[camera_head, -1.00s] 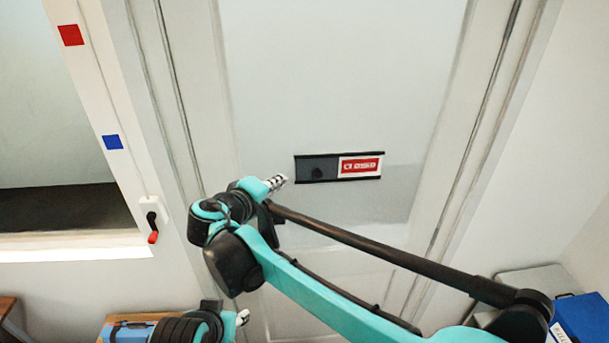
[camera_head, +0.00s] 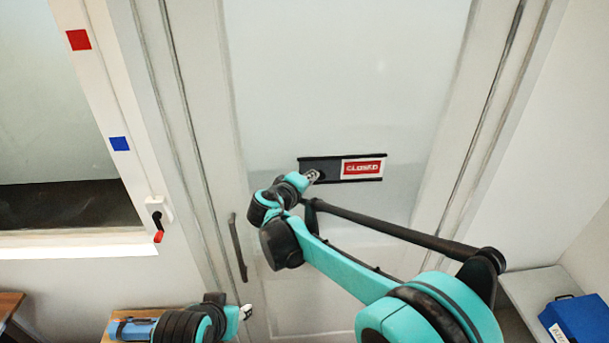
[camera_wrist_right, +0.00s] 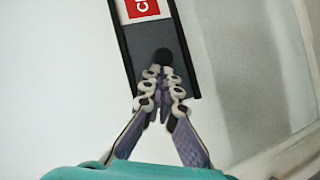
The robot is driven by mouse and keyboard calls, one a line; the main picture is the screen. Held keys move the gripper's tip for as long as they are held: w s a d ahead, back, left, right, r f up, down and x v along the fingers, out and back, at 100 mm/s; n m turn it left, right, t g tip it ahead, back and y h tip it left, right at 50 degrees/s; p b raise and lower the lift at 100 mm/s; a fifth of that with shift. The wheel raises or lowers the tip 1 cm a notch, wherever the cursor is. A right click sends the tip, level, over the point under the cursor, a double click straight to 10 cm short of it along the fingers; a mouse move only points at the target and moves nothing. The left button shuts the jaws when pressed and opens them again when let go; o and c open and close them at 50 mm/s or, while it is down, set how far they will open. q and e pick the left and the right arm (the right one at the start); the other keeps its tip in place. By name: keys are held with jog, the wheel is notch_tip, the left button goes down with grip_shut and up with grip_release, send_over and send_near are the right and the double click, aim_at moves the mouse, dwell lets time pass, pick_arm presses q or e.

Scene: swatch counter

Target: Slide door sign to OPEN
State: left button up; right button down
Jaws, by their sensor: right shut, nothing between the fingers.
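The door sign (camera_head: 340,154) is a black-framed strip on the pale door. A red and white panel reading CLOSED (camera_head: 363,168) shows in its right part, and its left part is a dark grey plate. In the right wrist view a round black knob (camera_wrist_right: 163,56) stands on this grey plate, below the red panel (camera_wrist_right: 140,7). My right gripper (camera_head: 313,176) is at the sign's left part; its fingers (camera_wrist_right: 162,97) are shut and empty, with tips just short of the knob in the picture. Contact cannot be told. My left gripper (camera_head: 246,312) is low, away from the sign.
A vertical door handle (camera_head: 238,247) is below left of the sign. A window with a red-tipped latch (camera_head: 157,225) is at the left. A blue case (camera_head: 580,320) sits at lower right, and a blue toolbox (camera_head: 130,328) at lower left. The door around the sign is clear.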

jog(key=shift+w+a, duration=0.1)
jog(key=d, duration=0.4)
jog(key=w+d+b, duration=0.1)
jog(key=d, duration=0.4)
jog(key=d+b, duration=0.1)
jog(key=d, duration=0.3)
jog(key=shift+w+d, duration=0.25)
jog(key=shift+w, duration=0.15)
